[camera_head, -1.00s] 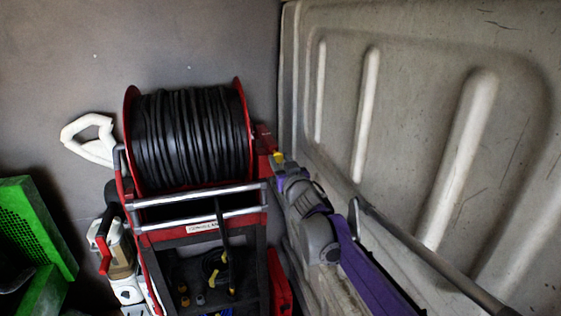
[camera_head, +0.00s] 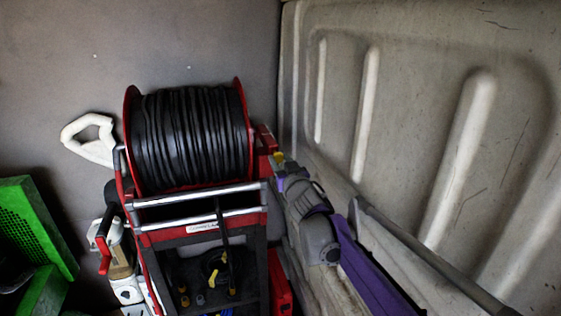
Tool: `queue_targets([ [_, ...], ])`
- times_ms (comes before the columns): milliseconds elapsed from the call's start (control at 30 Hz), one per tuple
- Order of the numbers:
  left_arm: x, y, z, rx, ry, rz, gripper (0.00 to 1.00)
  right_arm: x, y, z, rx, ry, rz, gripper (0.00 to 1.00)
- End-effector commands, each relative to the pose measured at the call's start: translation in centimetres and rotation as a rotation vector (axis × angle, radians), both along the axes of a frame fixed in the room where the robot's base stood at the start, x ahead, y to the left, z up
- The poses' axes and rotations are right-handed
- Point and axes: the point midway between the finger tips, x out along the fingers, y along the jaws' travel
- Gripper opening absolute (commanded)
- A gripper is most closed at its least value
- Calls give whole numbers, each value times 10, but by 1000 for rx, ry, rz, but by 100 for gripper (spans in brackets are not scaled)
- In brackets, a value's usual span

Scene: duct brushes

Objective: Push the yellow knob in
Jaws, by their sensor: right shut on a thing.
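The yellow knob (camera_head: 279,157) is a small piece on the right side of the red-framed reel machine (camera_head: 262,142), beside the drum of black hose (camera_head: 190,138). My right gripper (camera_head: 281,170) is at the knob, at the end of my grey and purple arm that comes in from the lower right. Its fingers are small and dark here, and they are shut on the yellow knob as far as I can tell. How deep the knob sits is too small to see. My left gripper is not in view.
A ribbed grey wall panel (camera_head: 420,130) stands close on the right of my arm. A dark bar (camera_head: 430,255) runs along it. A white handle (camera_head: 88,140) and green crates (camera_head: 35,228) are at left. Chrome rails (camera_head: 195,195) cross the machine's front.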

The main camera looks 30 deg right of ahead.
Motion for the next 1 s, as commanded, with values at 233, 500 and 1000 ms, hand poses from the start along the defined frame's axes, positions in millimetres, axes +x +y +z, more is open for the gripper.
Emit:
queue_targets([
  [233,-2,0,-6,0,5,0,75,18,-4,-1,0,1,1,0],
  [500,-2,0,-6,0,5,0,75,24,-6,0,0,-1,1,0],
  [1000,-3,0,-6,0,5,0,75,23,-6,0,0,0,0,70],
])
